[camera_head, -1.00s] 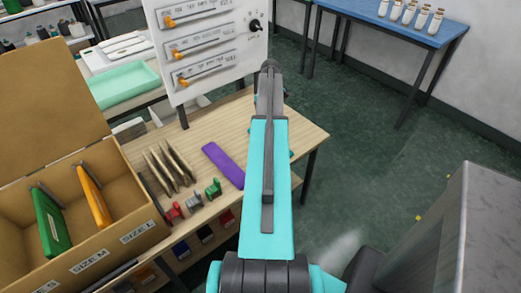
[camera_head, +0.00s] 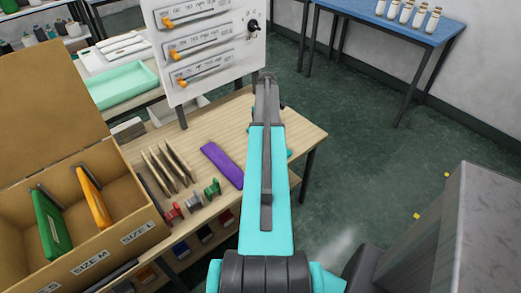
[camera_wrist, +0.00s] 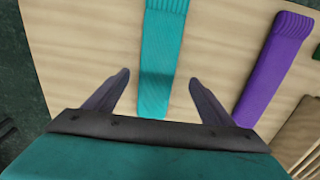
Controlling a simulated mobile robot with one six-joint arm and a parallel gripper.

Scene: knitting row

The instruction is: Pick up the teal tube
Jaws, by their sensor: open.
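The teal tube (camera_wrist: 162,50) is a flat ribbed knit piece lying on the light wooden table. In the wrist view it runs from the top edge down toward the space between my fingers, and its top end is cut off. My gripper (camera_wrist: 160,85) is open and empty, with one finger on each side of the tube's line. The tube's near end lies about between the fingertips; I cannot tell the height of the fingers above it. In the head view my arm hides nearly all of the tube; a small teal bit (camera_head: 290,154) shows at the arm's right.
A purple tube (camera_head: 222,165) lies left of my arm, and right of my gripper in the wrist view (camera_wrist: 273,65). Flat wooden pieces (camera_head: 168,165), small coloured clips (camera_head: 212,188) and a cardboard box (camera_head: 150,230) are further left. A panel with sliders (camera_head: 205,45) stands behind.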

